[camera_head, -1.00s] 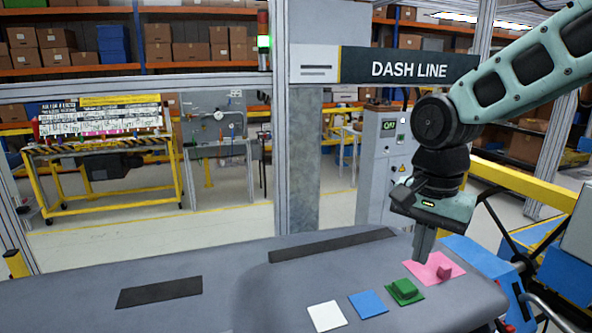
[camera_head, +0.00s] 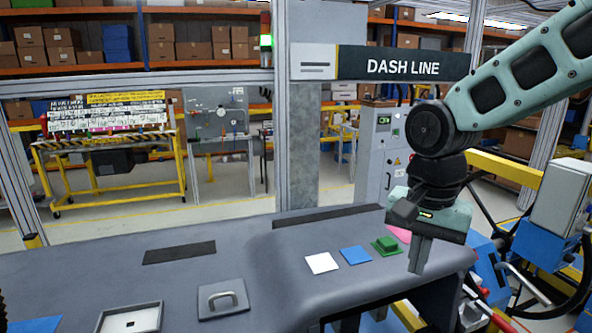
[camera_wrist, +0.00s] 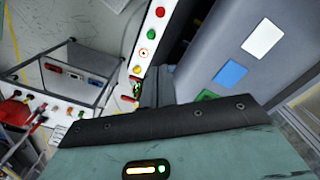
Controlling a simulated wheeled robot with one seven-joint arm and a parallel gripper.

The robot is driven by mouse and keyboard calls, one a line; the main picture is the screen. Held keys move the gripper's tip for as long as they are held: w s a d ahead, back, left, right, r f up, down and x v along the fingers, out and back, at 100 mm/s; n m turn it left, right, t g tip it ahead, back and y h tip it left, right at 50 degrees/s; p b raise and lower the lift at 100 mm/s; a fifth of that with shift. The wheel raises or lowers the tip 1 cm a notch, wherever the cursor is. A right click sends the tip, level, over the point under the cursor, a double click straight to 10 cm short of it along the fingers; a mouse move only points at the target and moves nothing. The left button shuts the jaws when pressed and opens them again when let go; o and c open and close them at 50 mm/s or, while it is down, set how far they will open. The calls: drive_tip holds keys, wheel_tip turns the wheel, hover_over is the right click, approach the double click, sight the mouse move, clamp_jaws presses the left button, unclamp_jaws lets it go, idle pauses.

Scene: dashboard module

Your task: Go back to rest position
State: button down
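My gripper (camera_head: 417,268) hangs at the right end of the grey dashboard (camera_head: 300,262), in front of the pink square. Its fingers point down and look pressed together, with nothing seen between them. They also show close together in the wrist view (camera_wrist: 157,88). A green block (camera_head: 387,241) sits on a green square. A blue square (camera_head: 355,256) and a white square (camera_head: 321,263) lie bare to its left. The pink square (camera_head: 398,233) is mostly hidden behind my gripper, and the pink block is not visible.
A grey handle plate (camera_head: 222,300) and a framed tray (camera_head: 130,318) lie on the dashboard's near left. A blue machine with a grey box (camera_head: 562,195) stands to the right. A control cabinet (camera_head: 382,145) stands behind.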

drive_tip(key=s+a+f+n+b, duration=0.2)
drive_tip(key=s+f+n+b, duration=0.4)
drive_tip(key=s+f, duration=0.3)
drive_tip(key=s+a+f+n+b, duration=0.3)
drive_tip(key=s+f+n+b, duration=0.4)
drive_tip(key=s+f+n, duration=0.1)
drive_tip(key=shift+s+f+y, duration=0.3)
drive_tip(key=shift+s+f, duration=0.3)
drive_tip(key=shift+s, duration=0.05)
